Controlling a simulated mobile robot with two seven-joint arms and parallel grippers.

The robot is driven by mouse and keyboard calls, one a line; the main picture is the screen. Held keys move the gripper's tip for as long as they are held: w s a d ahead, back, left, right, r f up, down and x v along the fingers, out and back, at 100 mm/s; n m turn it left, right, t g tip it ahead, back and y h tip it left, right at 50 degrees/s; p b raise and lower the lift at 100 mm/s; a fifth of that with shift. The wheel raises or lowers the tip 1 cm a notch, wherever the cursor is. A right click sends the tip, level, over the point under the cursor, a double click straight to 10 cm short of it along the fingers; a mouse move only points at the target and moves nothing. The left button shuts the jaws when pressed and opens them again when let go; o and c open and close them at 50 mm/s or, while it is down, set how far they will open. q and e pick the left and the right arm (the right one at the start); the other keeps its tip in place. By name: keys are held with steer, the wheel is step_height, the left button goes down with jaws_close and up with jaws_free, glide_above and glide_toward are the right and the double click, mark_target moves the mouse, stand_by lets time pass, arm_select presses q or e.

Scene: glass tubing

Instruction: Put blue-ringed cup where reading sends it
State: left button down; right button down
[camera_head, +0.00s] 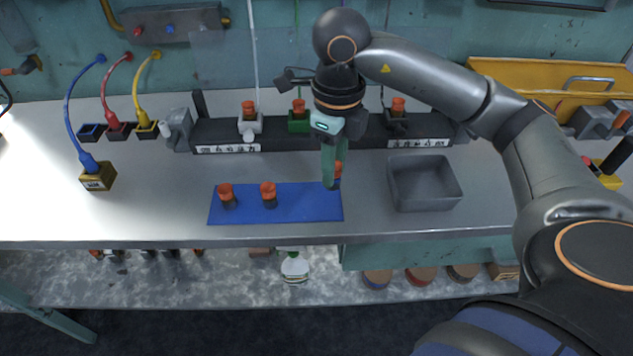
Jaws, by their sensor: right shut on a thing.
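My right gripper (332,184) comes down from above at the right end of the blue mat (300,205). It is shut on a small orange-topped cup (339,169), mostly hidden by the fingers; a dark bluish part shows low on it. Two more orange-topped cups stand on the mat, one at left (226,195) and one nearer the middle (268,194). Behind them a long black rack (275,137) has a white holder (250,126), a green holder (298,125) and a black holder (397,124), each with an orange top showing. My left gripper is not in view.
A yellow-brown block (97,180) with a small unreadable label or display has a blue plug in it. Blue, red and yellow cables hang at left. An empty grey tray (424,185) stands right of the mat. The bench front edge is clear.

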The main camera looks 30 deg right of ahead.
steer(key=w+f, duration=0.1)
steer(key=f, duration=0.1)
steer(key=w+f, duration=0.2)
steer(key=shift+w+a+f, duration=0.1)
steer(key=shift+a, duration=0.05)
step_height(320, 180, down, 3)
steer(key=shift+w+f, duration=0.1)
steer(key=shift+w, duration=0.05)
steer(key=shift+f, duration=0.1)
steer(key=shift+f, duration=0.15)
steer(key=c, duration=0.6)
jaws_free()
